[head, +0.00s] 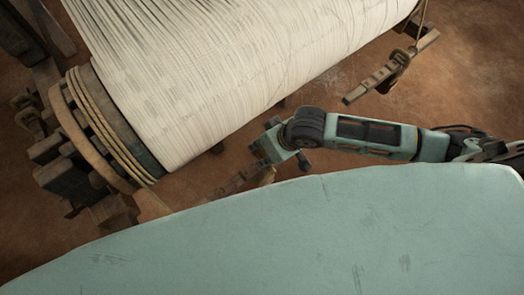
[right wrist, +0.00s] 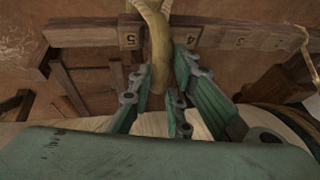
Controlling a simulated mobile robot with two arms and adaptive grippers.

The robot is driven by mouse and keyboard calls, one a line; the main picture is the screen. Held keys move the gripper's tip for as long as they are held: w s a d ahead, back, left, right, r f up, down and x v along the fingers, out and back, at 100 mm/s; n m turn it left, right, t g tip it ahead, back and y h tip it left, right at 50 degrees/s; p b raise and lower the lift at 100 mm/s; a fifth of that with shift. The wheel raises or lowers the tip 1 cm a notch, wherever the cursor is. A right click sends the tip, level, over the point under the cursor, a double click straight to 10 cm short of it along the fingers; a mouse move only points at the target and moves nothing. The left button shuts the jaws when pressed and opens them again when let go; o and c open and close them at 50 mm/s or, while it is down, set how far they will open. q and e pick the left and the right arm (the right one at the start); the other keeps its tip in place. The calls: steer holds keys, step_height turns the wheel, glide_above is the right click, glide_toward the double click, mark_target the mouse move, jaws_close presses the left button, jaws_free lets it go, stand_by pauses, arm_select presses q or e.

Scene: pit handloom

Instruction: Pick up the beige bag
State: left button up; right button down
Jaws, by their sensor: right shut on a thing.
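My right gripper (head: 268,156) reaches in from the right, between the loom's white roll and my pale green body. In the right wrist view its fingers (right wrist: 162,78) are shut on the beige bag (right wrist: 159,42), which shows as a narrow, bent strip standing between them. My left gripper is not in view.
A large roll of white warp threads (head: 235,65) with a wooden end flange (head: 88,130) fills the upper left. A wooden rail (right wrist: 85,36) with numbered marks runs close behind the bag. A wooden bar (head: 375,80) hangs at the upper right. Brown floor (head: 470,70) is bare at right.

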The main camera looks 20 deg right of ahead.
steer(key=s+d+b, duration=0.1)
steer(key=s+d, duration=1.1)
steer(key=shift+d, duration=0.15)
steer(key=shift+s+r, duration=0.1)
